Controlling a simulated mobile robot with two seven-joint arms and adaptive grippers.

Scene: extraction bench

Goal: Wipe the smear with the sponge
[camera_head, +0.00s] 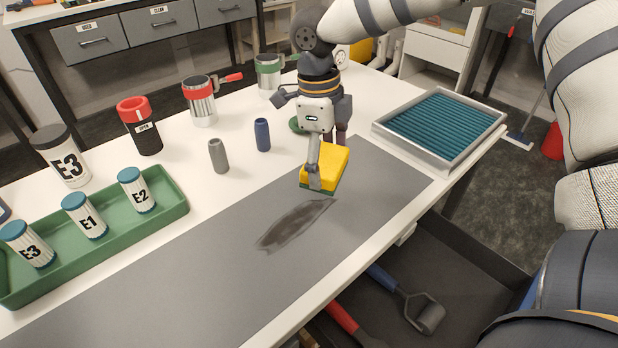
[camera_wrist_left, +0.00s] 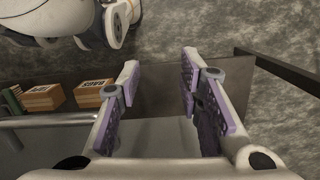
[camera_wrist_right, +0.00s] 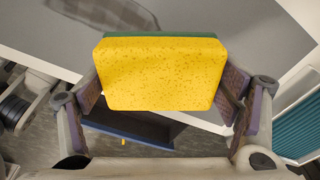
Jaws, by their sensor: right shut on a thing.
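The sponge (camera_head: 331,166) is yellow with a green underside. My right gripper (camera_head: 314,168) is shut on it, over the grey mat (camera_head: 200,262) at the far end of the smear. The sponge (camera_wrist_right: 160,75) also fills the middle of the right wrist view, between both fingers. The smear (camera_head: 292,228) is a dark, elongated patch on the mat, just in front of the sponge; it shows too in the right wrist view (camera_wrist_right: 105,12). I cannot tell whether the sponge touches the mat. My left gripper (camera_wrist_left: 155,90) is open and empty, seen only in the left wrist view.
A green tray (camera_head: 172,190) with labelled E1, E2 and E3 jars stands at the left. Grey and blue small cylinders (camera_head: 262,135) and several cups stand behind the mat. A tray with a teal ribbed insert (camera_head: 385,133) is at the right. An open drawer (camera_head: 455,262) lies below the front edge.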

